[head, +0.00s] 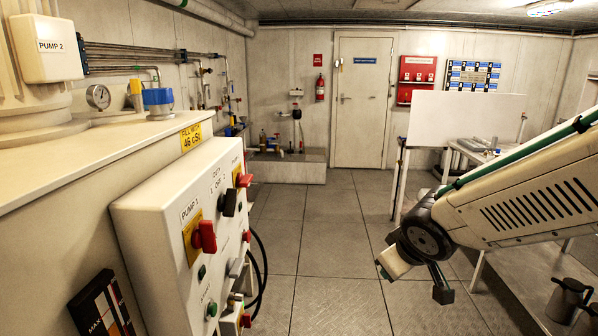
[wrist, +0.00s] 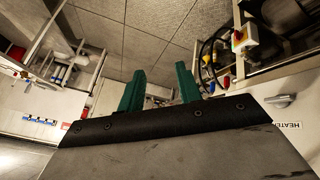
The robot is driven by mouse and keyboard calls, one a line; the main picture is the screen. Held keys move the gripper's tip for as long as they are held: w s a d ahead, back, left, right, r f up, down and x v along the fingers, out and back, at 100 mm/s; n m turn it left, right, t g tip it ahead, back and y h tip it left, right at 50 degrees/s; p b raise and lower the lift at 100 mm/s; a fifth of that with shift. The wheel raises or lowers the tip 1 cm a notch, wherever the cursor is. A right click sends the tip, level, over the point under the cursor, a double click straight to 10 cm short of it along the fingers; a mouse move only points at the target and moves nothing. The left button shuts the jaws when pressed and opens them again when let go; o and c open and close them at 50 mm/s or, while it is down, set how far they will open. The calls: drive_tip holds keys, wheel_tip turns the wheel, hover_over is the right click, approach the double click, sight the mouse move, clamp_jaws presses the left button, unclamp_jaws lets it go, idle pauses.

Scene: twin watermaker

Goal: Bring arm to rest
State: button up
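My arm reaches in from the right side of the head view, its white vented link sloping down to a dark joint. My gripper (head: 415,281) hangs at the lower end of it, above the floor and apart from the white panel with the pump switches. In the wrist view my gripper (wrist: 160,90) shows two green fingers standing apart with an empty gap between them. Nothing is held. The floor shows beyond the fingers.
A white control panel (head: 170,225) with red switches stands at the left. A white board (head: 464,119) and a table (head: 480,152) stand behind my arm. Metal jugs (head: 569,299) are at the lower right. The chequered floor (head: 325,230) is clear in the middle, toward a closed door (head: 361,110).

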drive_tip(key=s+d+r+m+g, duration=0.2)
drive_tip(key=s, duration=0.6)
drive_tip(key=s+d+r+m+g, duration=0.1)
drive_tip(key=s+d+r+m, duration=0.1)
drive_tip(key=s, duration=0.5)
drive_tip(key=s+d+r+m+g, duration=0.2)
drive_tip(key=s+d+r, duration=0.1)
drive_tip(key=s, duration=0.5)
drive_tip(key=shift+s+g, duration=0.3)
drive_tip(key=shift+s, duration=0.05)
